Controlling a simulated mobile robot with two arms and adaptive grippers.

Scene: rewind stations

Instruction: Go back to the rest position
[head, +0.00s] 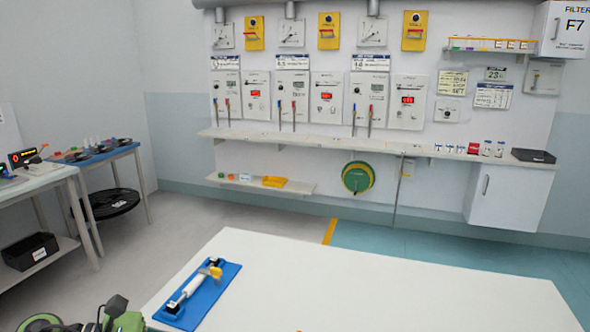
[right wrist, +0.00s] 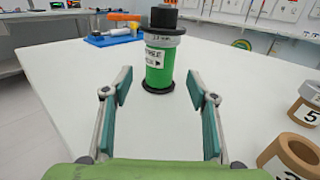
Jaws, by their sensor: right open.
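My right gripper (right wrist: 160,86) is open in the right wrist view, low over the white table, its two fingers spread wide with nothing gripped. A green cylinder (right wrist: 159,66) with a white label and black top stands upright just beyond the fingertips, in line with the gap; I cannot tell whether it reaches between them. The right gripper does not show in the head view. Green and dark parts at the head view's bottom left look like my left arm, cut off by the edge; no left jaws show.
The white table (head: 370,285) carries a blue tray (head: 228,273) with a white roller at its left end. Brown rings numbered 5 (right wrist: 308,105) and 3 (right wrist: 290,158) stand right of my right gripper. A wall shelf (head: 300,140) runs behind. The table's right part looks clear in the head view.

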